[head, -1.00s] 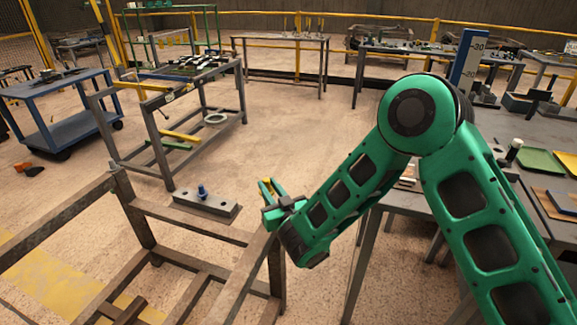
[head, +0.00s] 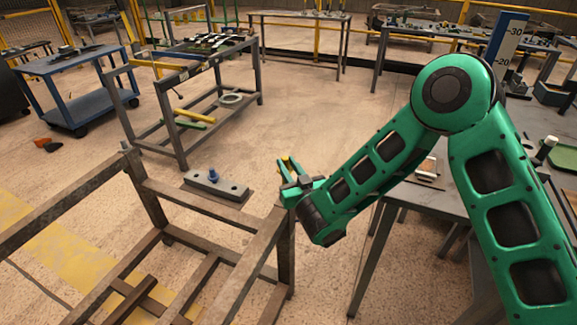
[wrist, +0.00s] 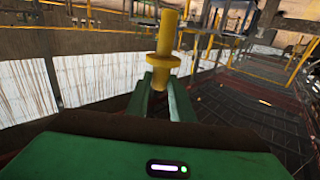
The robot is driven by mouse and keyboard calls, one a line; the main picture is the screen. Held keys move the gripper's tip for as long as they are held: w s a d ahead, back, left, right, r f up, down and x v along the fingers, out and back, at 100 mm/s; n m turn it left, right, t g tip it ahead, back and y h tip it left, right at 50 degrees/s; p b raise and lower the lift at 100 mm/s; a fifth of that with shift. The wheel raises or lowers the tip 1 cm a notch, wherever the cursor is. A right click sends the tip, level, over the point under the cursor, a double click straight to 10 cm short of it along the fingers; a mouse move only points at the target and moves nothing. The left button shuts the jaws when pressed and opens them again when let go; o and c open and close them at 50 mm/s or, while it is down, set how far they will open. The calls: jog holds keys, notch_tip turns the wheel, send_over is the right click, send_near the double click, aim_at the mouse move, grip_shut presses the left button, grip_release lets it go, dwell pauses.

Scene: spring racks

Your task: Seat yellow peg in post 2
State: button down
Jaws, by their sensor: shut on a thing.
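My gripper (head: 287,174) is shut on the yellow peg (head: 287,162). The wrist view shows the yellow peg (wrist: 167,45) upright between the two green fingers (wrist: 160,95), with its wide round collar just above their tips. My gripper is apart from the block. I see no number marking post 2.
The brown frame (head: 150,190) has open gaps between its rails. A grey table (head: 425,195) stands right of my gripper, beneath my arm. A grey bench (head: 180,125) and a blue cart (head: 75,90) stand farther back. Open floor lies between.

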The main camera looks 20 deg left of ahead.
notch_tip(320, 180, down, 6)
jog(key=shift+r, duration=0.2)
dwell(0.4)
jog(key=shift+s, duration=0.3)
dwell(0.8)
jog(key=shift+s+f, duration=0.1)
jog(key=shift+f, duration=3.5)
dwell(1.0)
jog(key=c, duration=1.5)
grip_release()
jog(key=shift+o, duration=0.2)
jog(key=shift+s+d+f, duration=0.1)
jog(key=shift+s+d, duration=0.25)
jog(key=shift+d, duration=0.05)
jog(key=v, duration=0.9)
jog(key=shift+s+d, duration=0.2)
jog(key=shift+s, duration=0.05)
